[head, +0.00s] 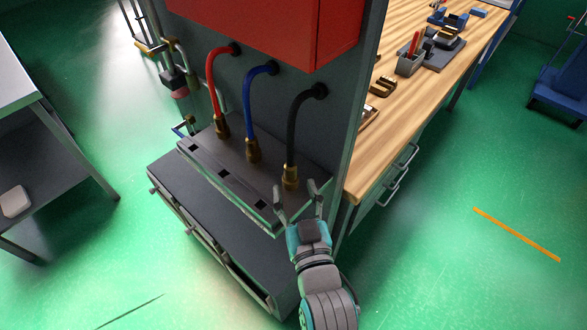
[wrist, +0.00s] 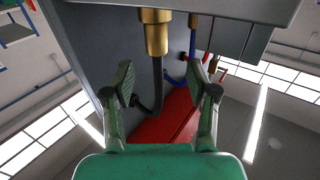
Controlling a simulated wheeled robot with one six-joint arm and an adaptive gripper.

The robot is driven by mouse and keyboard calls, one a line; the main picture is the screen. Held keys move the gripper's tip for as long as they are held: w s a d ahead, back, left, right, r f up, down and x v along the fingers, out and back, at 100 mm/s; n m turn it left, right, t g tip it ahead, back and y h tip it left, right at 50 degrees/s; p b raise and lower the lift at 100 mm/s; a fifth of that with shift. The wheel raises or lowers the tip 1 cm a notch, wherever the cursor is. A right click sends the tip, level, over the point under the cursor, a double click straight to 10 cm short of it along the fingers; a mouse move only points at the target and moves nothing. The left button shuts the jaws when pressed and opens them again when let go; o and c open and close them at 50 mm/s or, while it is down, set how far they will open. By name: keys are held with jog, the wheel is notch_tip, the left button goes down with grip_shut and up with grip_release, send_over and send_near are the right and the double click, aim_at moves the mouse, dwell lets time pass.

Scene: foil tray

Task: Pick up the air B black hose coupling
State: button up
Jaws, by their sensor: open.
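The black hose coupling is a brass fitting (head: 290,177) at the lower end of a black hose (head: 293,130), at the right of the grey shelf. In the wrist view the brass coupling (wrist: 155,32) hangs at the top, just beyond the fingertips and between their lines. My gripper (head: 298,192) is open and empty in front of the shelf's right end. Its two padded fingers (wrist: 165,85) stand apart in the wrist view, with the black hose showing between them. I see no contact with the coupling.
A blue hose with a brass coupling (head: 253,150) and a red hose with one (head: 220,126) stand to the left on the same shelf (head: 225,165). A red box (head: 265,25) is above. A wooden workbench (head: 400,120) with tools is at the right.

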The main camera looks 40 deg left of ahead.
aim_at(292, 172)
jog(key=shift+w+x, duration=0.2)
jog(key=shift+x, duration=3.3)
jog(key=shift+d+r, duration=0.1)
jog(key=shift+d, duration=0.1)
grip_shut()
